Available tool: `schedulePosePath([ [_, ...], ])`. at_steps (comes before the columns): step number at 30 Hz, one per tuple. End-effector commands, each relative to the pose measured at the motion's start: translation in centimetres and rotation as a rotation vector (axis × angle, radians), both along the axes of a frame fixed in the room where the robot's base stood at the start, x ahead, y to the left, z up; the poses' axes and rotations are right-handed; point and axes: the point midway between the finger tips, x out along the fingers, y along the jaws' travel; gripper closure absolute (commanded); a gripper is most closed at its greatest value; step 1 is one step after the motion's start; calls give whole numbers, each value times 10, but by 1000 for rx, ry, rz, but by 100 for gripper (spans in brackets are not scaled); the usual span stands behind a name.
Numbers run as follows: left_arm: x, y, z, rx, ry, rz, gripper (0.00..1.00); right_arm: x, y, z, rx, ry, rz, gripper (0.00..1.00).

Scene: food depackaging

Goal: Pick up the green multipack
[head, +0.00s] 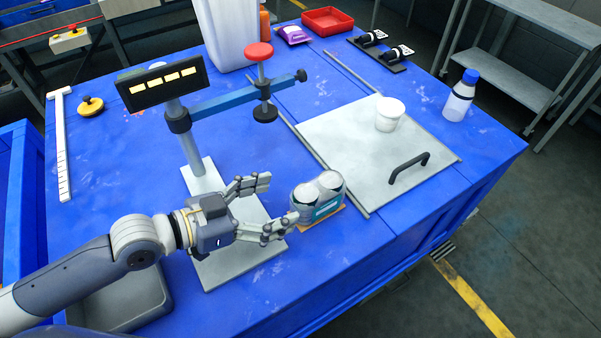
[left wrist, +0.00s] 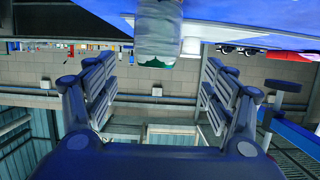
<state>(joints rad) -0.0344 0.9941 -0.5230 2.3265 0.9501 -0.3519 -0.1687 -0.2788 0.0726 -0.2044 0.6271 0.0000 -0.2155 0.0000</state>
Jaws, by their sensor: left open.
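The green multipack (head: 327,209) is a pair of silver-topped cans with a teal-green label. It stands on the blue table near an orange-brown edge or pad at its base. My left gripper (head: 280,201) is open, its fingers pointing right toward the multipack, and the nearer fingertip reaches close to its left side. I cannot tell whether they touch. In the left wrist view, a pale rounded object, apparently the multipack (left wrist: 158,35), shows at the top centre, beyond and between the open fingers (left wrist: 160,80). My right gripper is not in view.
A stand with a blue arm and red knob (head: 258,52) rises behind my left gripper on a grey base plate (head: 240,262). Right of the multipack lies a grey board (head: 345,140) with a black handle (head: 409,168) and a white tub (head: 389,115). A blue-capped bottle (head: 459,98) stands farther right.

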Motion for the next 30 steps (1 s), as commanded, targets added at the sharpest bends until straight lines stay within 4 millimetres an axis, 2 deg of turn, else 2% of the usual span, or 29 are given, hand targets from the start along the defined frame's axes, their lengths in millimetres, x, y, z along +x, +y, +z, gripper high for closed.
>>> schedulePosePath([
  [1,1,-1,0,-1,0,0,23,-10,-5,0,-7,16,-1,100],
  [4,5,-6,0,-5,0,3,23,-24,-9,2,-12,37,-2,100],
  [10,19,-26,-7,-4,0,2,23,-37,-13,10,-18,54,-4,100],
  [15,29,-39,-14,-3,0,2,23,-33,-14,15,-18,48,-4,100],
  [23,37,-50,-17,-2,1,2,23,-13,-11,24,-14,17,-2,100],
  [30,54,-75,-27,-2,1,2,23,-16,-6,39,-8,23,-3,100],
])
